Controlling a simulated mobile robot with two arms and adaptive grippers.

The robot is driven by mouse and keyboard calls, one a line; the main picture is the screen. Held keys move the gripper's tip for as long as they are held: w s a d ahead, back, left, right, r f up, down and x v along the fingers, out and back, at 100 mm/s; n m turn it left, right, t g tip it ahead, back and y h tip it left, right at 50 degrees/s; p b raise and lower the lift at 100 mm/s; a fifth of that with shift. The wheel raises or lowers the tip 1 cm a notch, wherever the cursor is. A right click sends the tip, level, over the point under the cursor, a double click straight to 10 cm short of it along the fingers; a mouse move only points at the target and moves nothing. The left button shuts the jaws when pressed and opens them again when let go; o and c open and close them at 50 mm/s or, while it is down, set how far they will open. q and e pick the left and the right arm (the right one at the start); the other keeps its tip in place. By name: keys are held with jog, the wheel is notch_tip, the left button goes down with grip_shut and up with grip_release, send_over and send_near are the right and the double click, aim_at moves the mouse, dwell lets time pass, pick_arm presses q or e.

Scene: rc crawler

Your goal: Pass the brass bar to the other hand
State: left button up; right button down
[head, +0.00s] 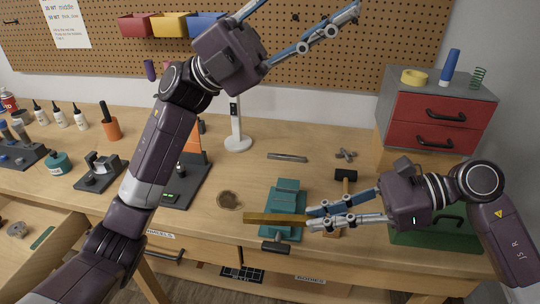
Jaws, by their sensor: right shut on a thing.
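The brass bar (272,219) is a yellow rod lying roughly level in the picture, in front of the teal vise (289,196). My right gripper (312,218) comes in from the right and is shut on the bar's right end. The bar's left end is free. My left gripper (312,22) is raised high, in front of the pegboard, with its fingers spread apart toward the upper right. It is open and empty, well away from the bar. The tip of its upper finger is cut off by the frame's top edge.
A red drawer cabinet (440,108) stands at the back right. A hammer (346,180) and a flat metal piece (287,157) lie on the wooden workbench (320,140). A white stand (237,140) is behind. Bottles (60,115) stand at left. An open drawer (35,240) juts out below.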

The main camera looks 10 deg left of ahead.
pick_arm(q)
jog(key=s+d+f+m+g+y, duration=0.2)
jog(key=s+d+f+m+y, duration=0.2)
jog(key=s+d+m+y, duration=0.15)
jog(key=m+t+y, duration=0.8)
jog(key=y, duration=0.9)
send_near(281, 216)
jog(key=f, duration=0.2)
jog(key=d+f, duration=0.1)
jog(key=f, duration=0.5)
jog(key=shift+w+d+f, duration=0.1)
jog(key=shift+d+f, duration=0.05)
jog(key=shift+f, duration=0.1)
grip_shut()
pick_arm(e)
jog(key=c, duration=1.9)
grip_release()
